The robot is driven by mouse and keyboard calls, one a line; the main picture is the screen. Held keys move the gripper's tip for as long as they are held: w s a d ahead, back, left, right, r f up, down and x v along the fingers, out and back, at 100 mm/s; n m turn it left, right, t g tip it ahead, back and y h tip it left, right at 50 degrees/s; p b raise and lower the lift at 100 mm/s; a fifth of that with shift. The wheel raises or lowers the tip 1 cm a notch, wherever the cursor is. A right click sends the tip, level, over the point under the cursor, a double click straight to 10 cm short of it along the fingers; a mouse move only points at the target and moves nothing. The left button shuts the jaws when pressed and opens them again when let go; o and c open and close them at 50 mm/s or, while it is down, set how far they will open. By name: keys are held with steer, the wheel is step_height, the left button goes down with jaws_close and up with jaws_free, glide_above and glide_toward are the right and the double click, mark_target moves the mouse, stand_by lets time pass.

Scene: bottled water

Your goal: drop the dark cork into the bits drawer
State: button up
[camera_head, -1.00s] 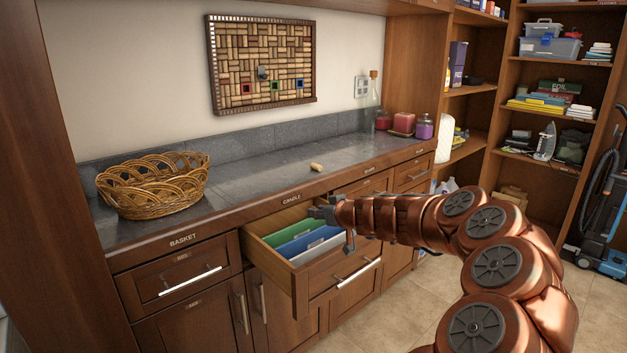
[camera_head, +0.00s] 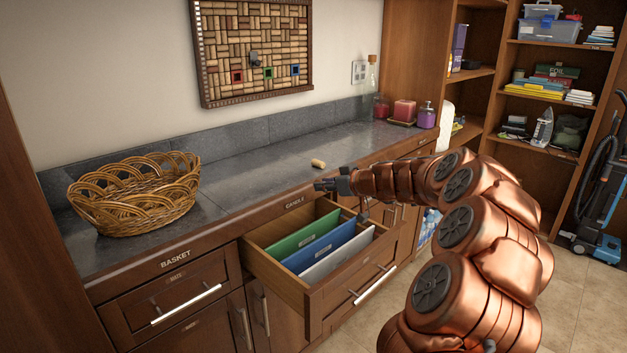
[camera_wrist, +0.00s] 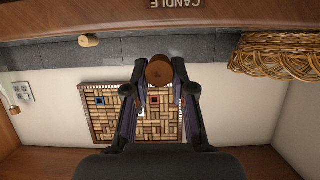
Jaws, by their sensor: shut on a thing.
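My gripper (camera_wrist: 159,88) is shut on the dark cork (camera_wrist: 159,70), whose round brown end shows between the fingertips in the wrist view. In the head view my gripper (camera_head: 324,186) is near the counter's front edge, by the back of the open drawer (camera_head: 312,288); the cork cannot be made out there. This drawer holds green, blue and white folders. A closed drawer (camera_head: 163,296) under the BASKET label has a small tag that I cannot read for certain. I cannot tell which is the bits drawer.
A light cork (camera_head: 318,163) lies on the grey counter (camera_head: 245,172), behind my gripper. A wicker basket (camera_head: 132,208) stands at the left, candles (camera_head: 404,111) at the back right. A cork board (camera_head: 254,50) hangs on the wall.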

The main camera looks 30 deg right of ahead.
steer(key=shift+f, duration=0.3)
steer(key=shift+w+a+f+b, duration=0.15)
steer(key=shift+f+b, duration=0.3)
steer(key=shift+f, duration=0.9)
steer(key=shift+a+f+b, duration=0.2)
steer(key=shift+f+b, duration=0.25)
steer(key=shift+f, duration=0.85)
steer(key=o, duration=0.8)
steer(key=v, duration=1.2)
